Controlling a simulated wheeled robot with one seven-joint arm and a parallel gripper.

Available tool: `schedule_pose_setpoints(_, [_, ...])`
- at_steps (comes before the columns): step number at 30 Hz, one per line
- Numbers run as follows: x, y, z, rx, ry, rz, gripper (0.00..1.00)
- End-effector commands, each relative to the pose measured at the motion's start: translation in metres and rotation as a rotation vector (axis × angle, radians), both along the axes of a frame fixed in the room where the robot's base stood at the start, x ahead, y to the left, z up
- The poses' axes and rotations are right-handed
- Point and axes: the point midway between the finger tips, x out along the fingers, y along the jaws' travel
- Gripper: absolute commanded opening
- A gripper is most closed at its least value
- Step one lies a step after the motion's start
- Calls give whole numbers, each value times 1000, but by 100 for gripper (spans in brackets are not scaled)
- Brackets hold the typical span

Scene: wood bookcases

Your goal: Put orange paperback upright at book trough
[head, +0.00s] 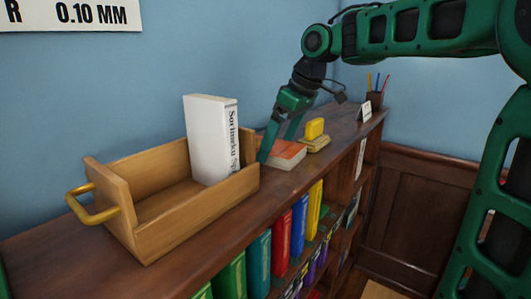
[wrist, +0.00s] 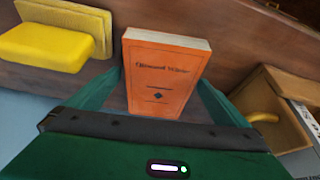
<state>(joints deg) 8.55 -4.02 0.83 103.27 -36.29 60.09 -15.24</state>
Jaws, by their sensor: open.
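The orange paperback (head: 288,152) lies flat on the bookcase top, just right of the book trough. In the wrist view the orange paperback (wrist: 163,72) shows its front cover between my two fingers. My gripper (head: 278,146) is open, pointing down at the book, with a finger on either side of it. It also shows in the wrist view (wrist: 163,80). Whether the fingers touch the book is unclear. The wooden book trough (head: 190,218) has a brass handle at its left end. A thick white book (head: 208,140) stands upright inside, near the trough's right end.
Farther back are a small white card (head: 364,112) and a pencil cup (head: 375,98). Coloured books (head: 281,240) fill the shelf below. The trough's left part is empty.

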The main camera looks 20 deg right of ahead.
Motion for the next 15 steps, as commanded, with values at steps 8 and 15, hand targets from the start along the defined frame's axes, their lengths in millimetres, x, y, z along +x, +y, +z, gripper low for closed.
schedule_pose_setpoints(8, [0,0,0,0,0,0,62])
schedule_pose_setpoints(15, [0,0,1,0,-1,0,49])
